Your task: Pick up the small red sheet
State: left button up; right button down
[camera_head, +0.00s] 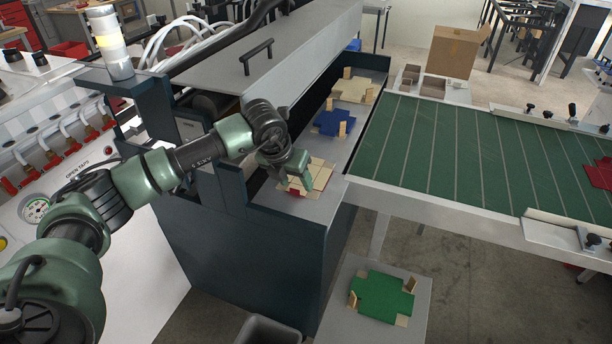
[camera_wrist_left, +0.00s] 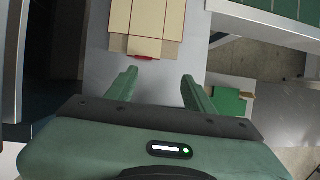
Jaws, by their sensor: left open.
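A small red sheet (camera_wrist_left: 140,57) shows as a thin strip in the left wrist view, at the near edge of a beige cardboard blank (camera_wrist_left: 148,18). Most of the red is hidden by the blank. In the head view a bit of red (camera_head: 296,192) shows at the front edge of the same blank (camera_head: 322,175), on the grey ledge of the dark machine. My left gripper (camera_wrist_left: 160,76) is open and empty, with its fingertips just short of the blank and the red strip. My right gripper is in neither view.
Blue (camera_head: 333,122) and cream (camera_head: 352,90) sheets lie farther back along the ledge. A green sheet (camera_head: 382,297) lies on a lower grey stand. A red sheet (camera_head: 600,173) lies on the green conveyor (camera_head: 455,155). The dark machine wall borders my left arm.

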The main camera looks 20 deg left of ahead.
aim_at(295, 192)
pick_arm(q)
jog(key=shift+y, duration=0.5)
jog(key=w+f+p, duration=0.1)
jog(key=f, duration=0.1)
jog(key=w+a+f+p, duration=0.1)
jog(key=a+f+p, duration=0.1)
jog(key=f, duration=0.1)
jog(key=shift+w+a+f, duration=0.15)
jog(key=shift+w+f, duration=0.2)
jog(key=shift+w, duration=0.05)
jog(key=shift+w+f, duration=0.15)
jog(key=shift+f, duration=0.3)
grip_shut()
